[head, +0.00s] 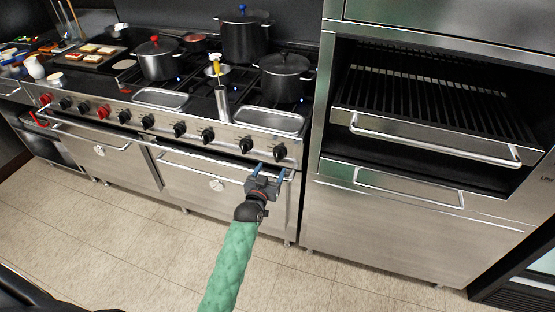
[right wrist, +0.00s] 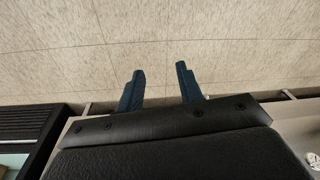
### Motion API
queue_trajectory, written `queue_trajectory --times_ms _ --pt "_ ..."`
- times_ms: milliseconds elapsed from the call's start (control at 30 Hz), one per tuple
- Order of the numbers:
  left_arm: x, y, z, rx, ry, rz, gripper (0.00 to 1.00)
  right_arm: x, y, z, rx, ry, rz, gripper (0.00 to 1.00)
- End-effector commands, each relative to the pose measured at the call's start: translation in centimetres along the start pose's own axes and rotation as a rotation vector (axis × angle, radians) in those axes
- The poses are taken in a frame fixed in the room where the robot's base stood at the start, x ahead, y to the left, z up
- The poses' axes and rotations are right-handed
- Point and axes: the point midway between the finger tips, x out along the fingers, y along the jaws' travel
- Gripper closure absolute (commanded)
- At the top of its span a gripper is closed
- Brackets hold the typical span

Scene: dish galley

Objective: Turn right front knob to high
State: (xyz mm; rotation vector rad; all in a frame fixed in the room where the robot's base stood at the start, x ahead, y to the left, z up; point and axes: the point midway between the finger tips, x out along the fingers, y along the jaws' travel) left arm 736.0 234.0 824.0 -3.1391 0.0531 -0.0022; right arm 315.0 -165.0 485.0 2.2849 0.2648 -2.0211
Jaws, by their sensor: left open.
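The range front carries a row of knobs, mostly black with a few red. The rightmost black knob (head: 280,151) sits at the right end of the panel, with another black knob (head: 246,144) just left of it. My left gripper (head: 269,169) is open and empty, its blue fingers pointing at the panel just below and in front of the rightmost knob. I cannot tell from this view whether a finger touches it. My right gripper shows in the right wrist view (right wrist: 159,75), its blue fingers apart over bare floor with nothing between them.
Steel oven handles (head: 215,164) run below the knobs. A black pot (head: 285,77) and a larger pot (head: 244,38) stand on the burners. A grill drawer unit (head: 420,210) stands right of the range. The tiled floor (head: 130,230) in front is clear.

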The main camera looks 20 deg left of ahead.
Motion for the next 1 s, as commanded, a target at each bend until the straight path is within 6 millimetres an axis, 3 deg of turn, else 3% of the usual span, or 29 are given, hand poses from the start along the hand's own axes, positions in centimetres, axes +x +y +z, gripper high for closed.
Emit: queue_trajectory --times_ms 600,1000 --pt "6.8 0.0 -0.2 0.0 -0.001 0.0 0.32 6.9 1.3 3.2 -0.001 -0.004 0.015 0.64" --pt "7.6 0.0 0.0 0.0 -0.001 0.0 0.32 7.7 1.5 3.4 -0.002 0.0 0.017 0.64"
